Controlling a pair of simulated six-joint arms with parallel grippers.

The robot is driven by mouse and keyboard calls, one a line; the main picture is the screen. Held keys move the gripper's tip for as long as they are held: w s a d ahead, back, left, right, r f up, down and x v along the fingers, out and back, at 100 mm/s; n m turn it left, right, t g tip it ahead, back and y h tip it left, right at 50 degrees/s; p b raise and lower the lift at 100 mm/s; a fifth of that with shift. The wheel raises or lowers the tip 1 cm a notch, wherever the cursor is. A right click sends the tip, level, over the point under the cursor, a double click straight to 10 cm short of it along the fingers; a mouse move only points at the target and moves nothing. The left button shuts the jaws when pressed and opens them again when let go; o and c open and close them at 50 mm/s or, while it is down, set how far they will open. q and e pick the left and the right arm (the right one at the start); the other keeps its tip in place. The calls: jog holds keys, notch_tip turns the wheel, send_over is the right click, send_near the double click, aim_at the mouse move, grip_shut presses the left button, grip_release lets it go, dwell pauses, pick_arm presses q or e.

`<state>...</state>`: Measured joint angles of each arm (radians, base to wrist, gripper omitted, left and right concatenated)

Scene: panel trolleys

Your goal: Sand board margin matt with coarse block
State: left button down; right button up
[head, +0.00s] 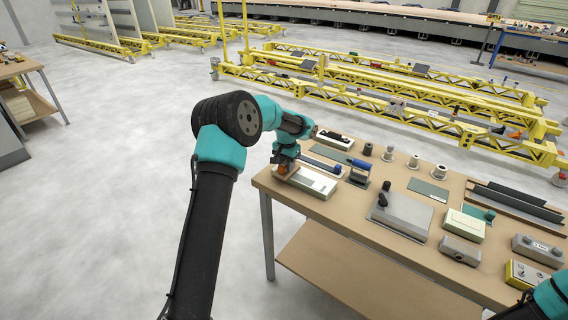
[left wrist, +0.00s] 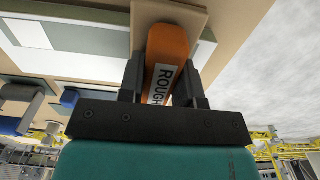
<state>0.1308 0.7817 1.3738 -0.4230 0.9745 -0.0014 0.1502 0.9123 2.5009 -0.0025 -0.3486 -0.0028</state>
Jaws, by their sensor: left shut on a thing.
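My left gripper (head: 284,164) is over the table's near left corner. In the left wrist view, the left gripper (left wrist: 163,85) is shut on an orange block (left wrist: 166,48) marked "ROUGH", with a finger on each side. A tan flat piece (left wrist: 200,18) shows at the block's far end. A pale board (head: 314,183) with a grey-green border lies under and beside the gripper; in the left wrist view its white face (left wrist: 80,65) is left of the block. Whether the block touches the board, I cannot tell. Its margin is partly hidden. My right gripper is out of view.
The wooden table (head: 345,215) also holds a blue-handled tool (head: 358,172), a grey plate (head: 401,214), a pale green-edged box (head: 463,225) and several small weights and spools. Yellow trolleys (head: 400,105) stand behind. Open floor (head: 110,200) lies to the left.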

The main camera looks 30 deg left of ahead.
pick_arm(q)
jog(key=shift+s+d+f, duration=0.15)
jog(key=shift+d+f, duration=0.15)
jog(key=shift+d, duration=0.3)
jog(key=shift+d, duration=0.15)
jog(key=shift+s+d, duration=0.15)
jog(key=shift+d, duration=0.7)
jog(key=shift+d, duration=0.1)
jog(key=shift+s+d, duration=0.1)
jog(key=shift+d, duration=0.75)
jog(key=shift+d, duration=0.15)
jog(key=shift+s+d, duration=0.1)
jog(key=shift+d, duration=0.75)
jog(key=shift+d, duration=0.1)
